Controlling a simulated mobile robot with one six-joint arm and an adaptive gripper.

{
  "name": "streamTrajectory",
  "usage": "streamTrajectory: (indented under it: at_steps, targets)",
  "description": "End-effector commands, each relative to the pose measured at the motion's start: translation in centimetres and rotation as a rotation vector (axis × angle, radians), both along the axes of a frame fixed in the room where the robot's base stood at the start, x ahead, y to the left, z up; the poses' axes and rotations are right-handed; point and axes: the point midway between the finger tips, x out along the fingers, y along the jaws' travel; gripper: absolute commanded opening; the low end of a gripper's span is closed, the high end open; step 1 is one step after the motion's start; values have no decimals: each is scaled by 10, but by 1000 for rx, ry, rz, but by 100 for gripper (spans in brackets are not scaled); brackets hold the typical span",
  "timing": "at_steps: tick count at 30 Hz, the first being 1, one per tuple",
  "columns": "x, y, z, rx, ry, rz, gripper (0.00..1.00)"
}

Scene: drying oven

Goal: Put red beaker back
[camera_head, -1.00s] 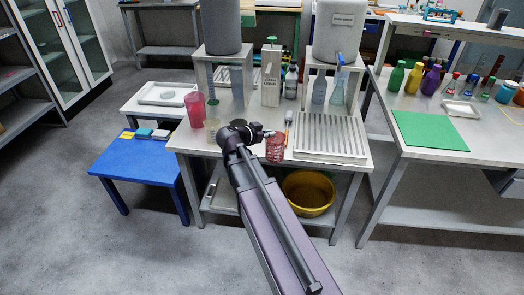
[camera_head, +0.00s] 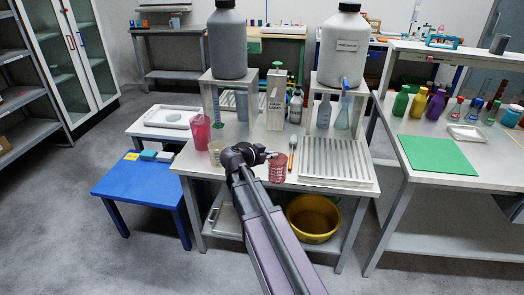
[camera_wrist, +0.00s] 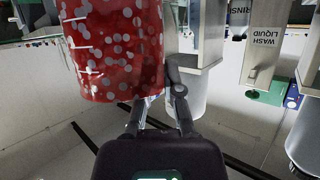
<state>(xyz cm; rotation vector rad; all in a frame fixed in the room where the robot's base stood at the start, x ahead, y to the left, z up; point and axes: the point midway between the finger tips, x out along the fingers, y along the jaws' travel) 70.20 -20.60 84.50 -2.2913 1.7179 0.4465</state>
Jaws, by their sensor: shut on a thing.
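The red beaker (camera_head: 277,170) is held at the end of my arm, over the front part of the middle table (camera_head: 335,188). My gripper (camera_head: 266,156) is shut on it, on the beaker's left side in the head view. In the wrist view the red beaker (camera_wrist: 112,50), with pale spots and white marks, fills the upper left, by the fingers of my gripper (camera_wrist: 158,98). The fingertips are partly hidden. I cannot tell whether the beaker's base touches the table.
A taller pink-red vessel (camera_head: 200,132) and a pale beaker (camera_head: 216,152) stand left of my gripper. A brush (camera_head: 292,155) and a ribbed drying tray (camera_head: 335,160) are to the right. Wash bottles, a wash liquid container (camera_head: 276,98) and two raised tanks stand behind.

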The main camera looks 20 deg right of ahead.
Motion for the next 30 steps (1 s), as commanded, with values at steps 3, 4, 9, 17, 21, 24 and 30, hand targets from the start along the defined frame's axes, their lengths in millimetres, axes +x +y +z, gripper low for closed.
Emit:
streamTrajectory:
  at_steps: [3, 4, 9, 17, 21, 24, 30]
  targets:
    - [26, -5, -3, 0, 0, 0, 0]
    - [32, -6, -3, 0, 0, 0, 0]
    - [62, -12, -6, 0, 0, 0, 0]
    - [106, -21, -11, 0, 0, 0, 0]
    - [121, -25, -12, 0, 0, 0, 0]
    - [126, -26, -12, 0, 0, 0, 0]
    - [127, -26, -12, 0, 0, 0, 0]
